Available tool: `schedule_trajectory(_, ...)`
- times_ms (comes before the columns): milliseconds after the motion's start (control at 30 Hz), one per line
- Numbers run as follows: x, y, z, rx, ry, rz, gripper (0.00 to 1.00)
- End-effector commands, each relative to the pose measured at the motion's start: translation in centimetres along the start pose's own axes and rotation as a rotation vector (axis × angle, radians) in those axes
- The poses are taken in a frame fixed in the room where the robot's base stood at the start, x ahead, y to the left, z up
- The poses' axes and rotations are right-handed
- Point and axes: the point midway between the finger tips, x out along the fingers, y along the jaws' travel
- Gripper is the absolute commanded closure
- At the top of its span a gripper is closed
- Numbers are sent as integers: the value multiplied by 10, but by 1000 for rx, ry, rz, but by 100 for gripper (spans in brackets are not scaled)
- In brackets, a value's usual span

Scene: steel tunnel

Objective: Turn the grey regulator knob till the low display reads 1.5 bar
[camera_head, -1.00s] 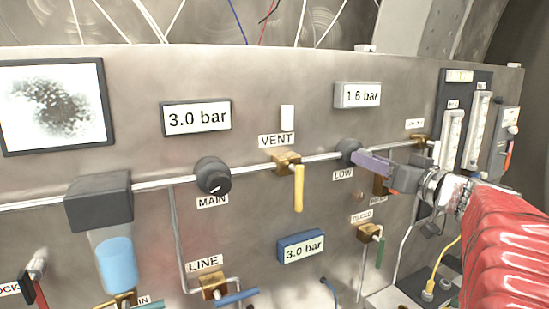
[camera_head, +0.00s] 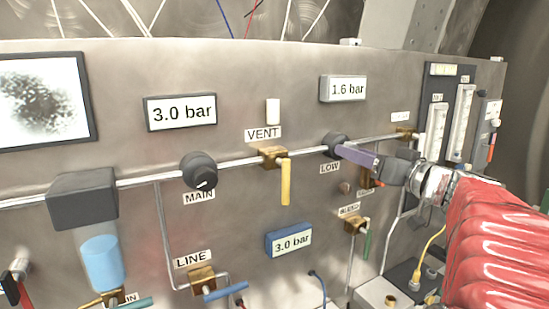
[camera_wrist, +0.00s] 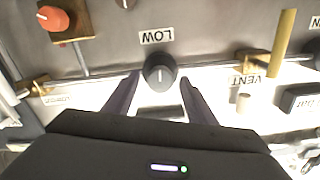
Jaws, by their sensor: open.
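The grey LOW regulator knob (camera_head: 336,143) sits on the pipe of the panel, above its LOW label. The low display (camera_head: 344,89) above it reads 1.6 bar. My gripper (camera_head: 345,152) reaches in from the right, its fingers at the knob and partly covering it. In the wrist view, which shows the panel upside down, the knob (camera_wrist: 160,69) lies between the tips of my open gripper (camera_wrist: 159,78), with a visible gap on each side. A white pointer line shows on the knob face.
The MAIN knob (camera_head: 199,171), the yellow VENT lever (camera_head: 285,181) and the green-handled valve (camera_head: 366,243) are nearby. The main display (camera_head: 181,111) and blue-framed display (camera_head: 289,241) both read 3.0 bar. Flow tubes (camera_head: 462,122) stand at the right.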

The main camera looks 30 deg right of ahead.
Motion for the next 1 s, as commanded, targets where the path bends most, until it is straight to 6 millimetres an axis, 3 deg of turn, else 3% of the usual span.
schedule_trajectory(1000,-116,1,1,0,0,3,49)
